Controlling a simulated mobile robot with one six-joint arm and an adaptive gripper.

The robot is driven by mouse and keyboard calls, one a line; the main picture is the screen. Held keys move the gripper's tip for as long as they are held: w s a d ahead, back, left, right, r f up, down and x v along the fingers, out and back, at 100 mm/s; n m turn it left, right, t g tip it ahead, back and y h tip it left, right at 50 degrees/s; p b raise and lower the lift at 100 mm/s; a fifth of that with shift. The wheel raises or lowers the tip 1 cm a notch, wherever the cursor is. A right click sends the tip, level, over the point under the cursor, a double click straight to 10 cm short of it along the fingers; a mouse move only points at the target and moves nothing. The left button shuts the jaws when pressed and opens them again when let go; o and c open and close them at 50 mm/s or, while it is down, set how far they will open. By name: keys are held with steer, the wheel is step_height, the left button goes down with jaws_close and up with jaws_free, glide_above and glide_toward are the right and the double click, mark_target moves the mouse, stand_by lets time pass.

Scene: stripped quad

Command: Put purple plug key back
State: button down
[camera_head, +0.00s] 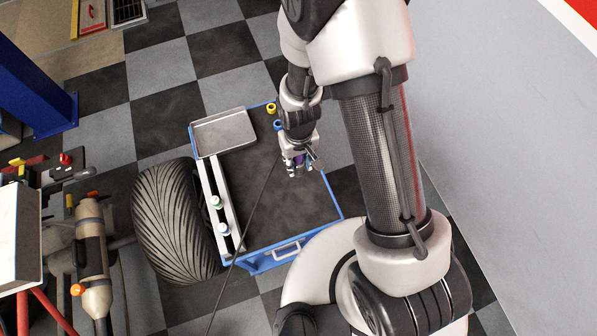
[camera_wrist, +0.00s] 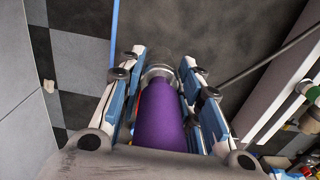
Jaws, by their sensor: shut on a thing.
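The purple plug key (camera_wrist: 158,118) is between the fingers of my gripper (camera_wrist: 158,78) in the wrist view, with its metal end pointing away from the palm. My gripper is shut on it. In the head view my gripper (camera_head: 298,170) is over the right part of the blue cart's dark top (camera_head: 262,205), and only a small bit of purple (camera_head: 299,159) shows between the fingers. I cannot tell whether the key's metal end touches the cart top.
A grey metal tray (camera_head: 222,133) lies at the cart's back left. Yellow (camera_head: 271,108) and blue (camera_head: 278,125) pieces stand at its back edge. A pale rail (camera_head: 217,205) on the left carries green-topped pieces. A tyre (camera_head: 172,222) stands left of the cart. A thin dark rod or cable (camera_head: 250,220) crosses the cart top.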

steer(key=shift+f+b, duration=0.75)
steer(key=shift+f, duration=2.2)
steer(key=shift+f, duration=0.1)
steer(key=shift+f, duration=0.15)
steer(key=c, duration=1.2)
jaws_free()
steer(key=shift+o, duration=0.2)
step_height(320, 180, up, 13)
steer(key=p, duration=0.4)
steer(key=shift+f, duration=0.2)
